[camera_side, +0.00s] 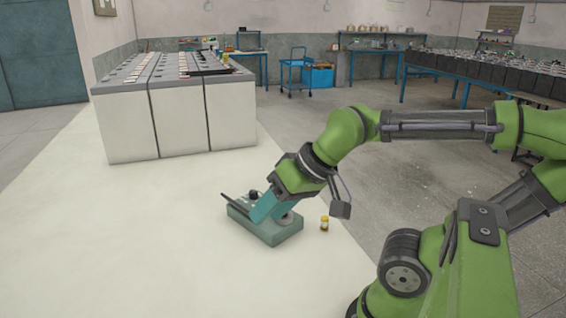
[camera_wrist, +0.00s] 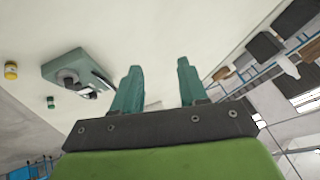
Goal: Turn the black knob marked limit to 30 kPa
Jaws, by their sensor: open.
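A grey-green box-shaped device (camera_side: 262,232) sits on the pale surface; it also shows in the wrist view (camera_wrist: 88,62). A small black knob (camera_side: 253,194) stands on its far side in the side view. A round dark dial or knob (camera_wrist: 68,78) shows on the device in the wrist view. The lettering is too small to read, so I cannot tell which part is marked limit. My gripper (camera_wrist: 157,67) is open, with nothing between its teal fingers. In the side view its fingers overlap the device and hide part of its top; in the wrist view the device lies left of them, apart.
A small yellow jar (camera_side: 324,224) stands right of the device; it also shows in the wrist view (camera_wrist: 11,70). A small green item (camera_wrist: 51,102) lies nearby. White battery cabinets (camera_side: 180,115) stand behind at the left. The pale surface left of the device is clear.

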